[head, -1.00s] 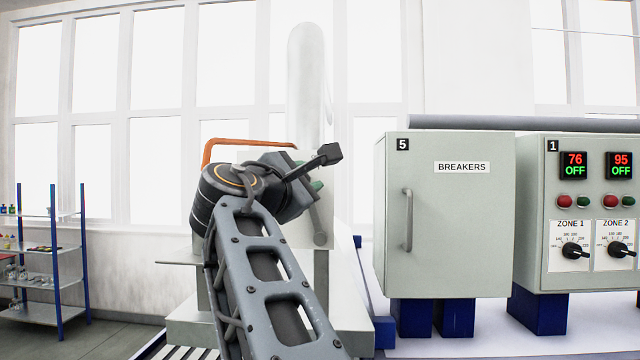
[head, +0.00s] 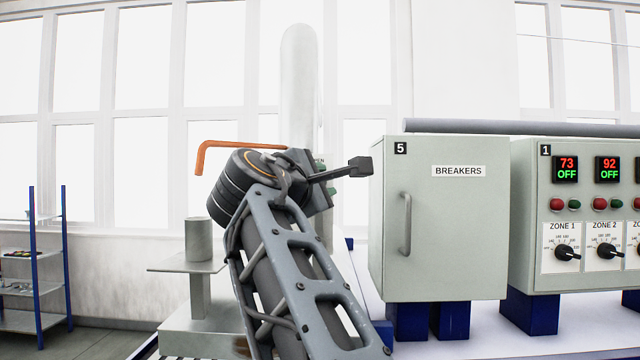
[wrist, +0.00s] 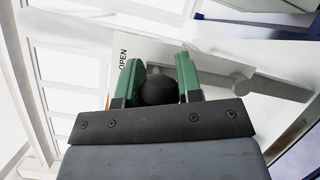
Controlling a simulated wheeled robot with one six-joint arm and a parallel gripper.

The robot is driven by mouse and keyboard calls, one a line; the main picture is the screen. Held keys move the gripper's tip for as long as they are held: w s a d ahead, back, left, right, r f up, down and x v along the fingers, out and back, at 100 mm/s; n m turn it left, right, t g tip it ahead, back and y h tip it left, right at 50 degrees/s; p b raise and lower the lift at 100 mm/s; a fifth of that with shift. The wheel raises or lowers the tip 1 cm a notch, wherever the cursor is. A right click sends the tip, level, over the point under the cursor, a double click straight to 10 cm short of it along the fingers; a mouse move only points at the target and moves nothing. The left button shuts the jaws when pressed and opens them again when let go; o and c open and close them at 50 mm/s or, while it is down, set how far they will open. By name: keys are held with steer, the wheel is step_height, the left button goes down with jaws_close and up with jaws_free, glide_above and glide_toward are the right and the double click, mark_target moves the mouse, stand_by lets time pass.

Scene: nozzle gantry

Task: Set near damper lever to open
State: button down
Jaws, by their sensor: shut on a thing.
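In the wrist view, my gripper (wrist: 157,84) has its two green fingers shut on the dark round knob (wrist: 158,91) of the damper lever. A grey bar (wrist: 280,88) with a round boss runs off to the right behind the fingers. The word OPEN (wrist: 122,60) is printed on a white plate just left of the fingers. In the head view my gripper (head: 321,166) shows only as a bit of green behind my wrist. The lever and knob are hidden there.
A grey breaker cabinet (head: 445,250) stands right of my arm, close to my wrist. A control box (head: 600,275) is farther right. An orange bent bar (head: 230,144) is behind my wrist. A grey cup (head: 199,240) stands on a small plate (head: 165,266) at left.

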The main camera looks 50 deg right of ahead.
steer(key=c, duration=0.8)
jaws_free()
steer(key=shift+b+v, duration=1.8)
steer(key=shift+v, duration=5.1)
